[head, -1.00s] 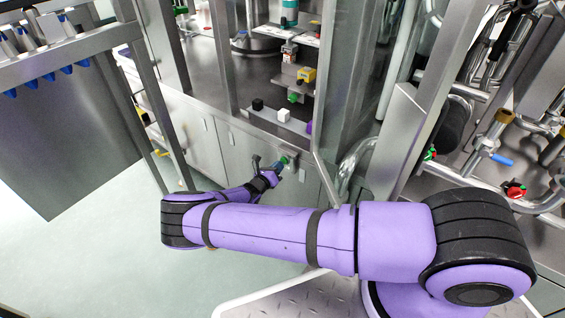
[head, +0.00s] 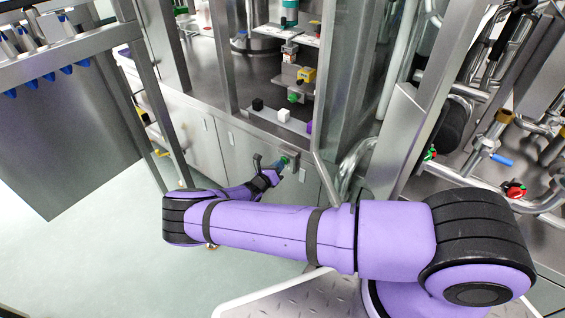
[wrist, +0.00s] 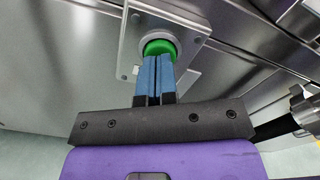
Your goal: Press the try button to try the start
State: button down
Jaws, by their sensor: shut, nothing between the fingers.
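A round green button (wrist: 161,46) sits in a grey ring on a metal plate on the cabinet front. No label on it is legible. My gripper (wrist: 158,58) is shut, with its two blue fingers side by side and empty. In the wrist view the fingertips overlap the lower part of the button. I cannot tell whether they touch it or stop just short. In the head view my gripper (head: 283,164) is small, at the cabinet front, and mostly hides the button there.
A ledge above holds a black block (head: 257,104), a white block (head: 283,115) and a purple piece (head: 309,127). A yellow part (head: 307,75) is behind them. Metal posts and a bent pipe (head: 352,165) stand to the right. The floor at left is clear.

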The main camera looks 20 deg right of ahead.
jog(key=shift+w+d, duration=0.35)
jog(key=shift+d, duration=0.15)
dwell(0.7)
jog(key=shift+s+a, duration=0.1)
jog(key=shift+a, duration=0.05)
jog(key=v, duration=0.5)
dwell(0.6)
jog(key=shift+s, duration=0.1)
dwell(0.6)
